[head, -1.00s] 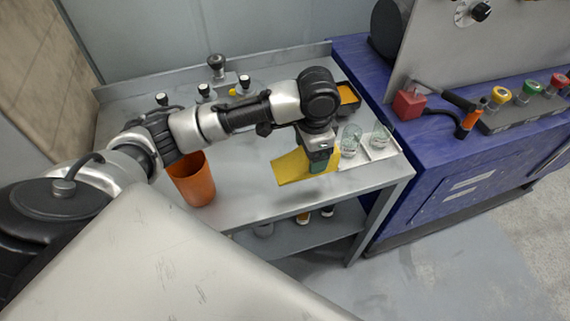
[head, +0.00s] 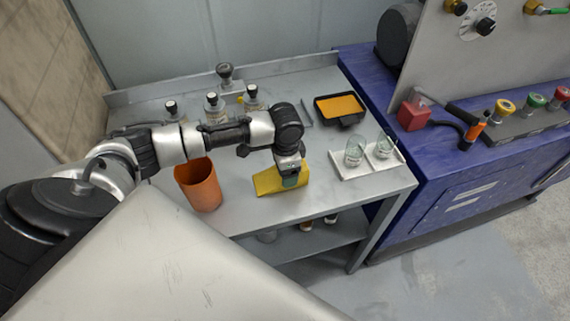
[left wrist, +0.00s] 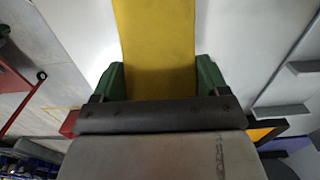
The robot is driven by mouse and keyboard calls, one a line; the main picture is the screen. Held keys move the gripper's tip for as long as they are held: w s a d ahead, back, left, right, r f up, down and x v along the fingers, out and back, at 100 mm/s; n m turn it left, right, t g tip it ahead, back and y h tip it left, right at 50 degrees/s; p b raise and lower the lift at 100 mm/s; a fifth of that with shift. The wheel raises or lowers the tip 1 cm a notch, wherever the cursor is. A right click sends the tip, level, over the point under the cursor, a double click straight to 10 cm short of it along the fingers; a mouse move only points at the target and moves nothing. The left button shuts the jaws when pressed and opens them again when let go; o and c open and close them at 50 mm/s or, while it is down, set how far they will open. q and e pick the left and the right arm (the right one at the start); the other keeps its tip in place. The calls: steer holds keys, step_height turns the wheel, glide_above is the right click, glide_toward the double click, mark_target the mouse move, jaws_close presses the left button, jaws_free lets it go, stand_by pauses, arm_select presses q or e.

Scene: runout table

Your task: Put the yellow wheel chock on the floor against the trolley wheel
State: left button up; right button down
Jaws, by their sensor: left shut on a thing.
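The yellow wheel chock (head: 268,184) is a wedge-shaped block over the grey table, near its front edge. My left gripper (head: 291,180) is shut on it, with its green fingertips at the chock's right end. I cannot tell whether the chock touches the table top. In the left wrist view the chock (left wrist: 155,45) lies between the two green fingers of my left gripper (left wrist: 158,82). The trolley and its wheel are not recognisable in these frames. My right gripper is not in view.
An orange cup (head: 200,185) stands left of the chock. A white tray (head: 350,171) with glass beakers is to its right, and a black tray (head: 341,123) with orange contents behind. Black-capped bottles (head: 214,108) stand at the back. Open floor (head: 440,270) lies right of the table.

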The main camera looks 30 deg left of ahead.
arm_select(q)
steer(key=shift+f, duration=0.1)
steer(key=o, duration=1.1)
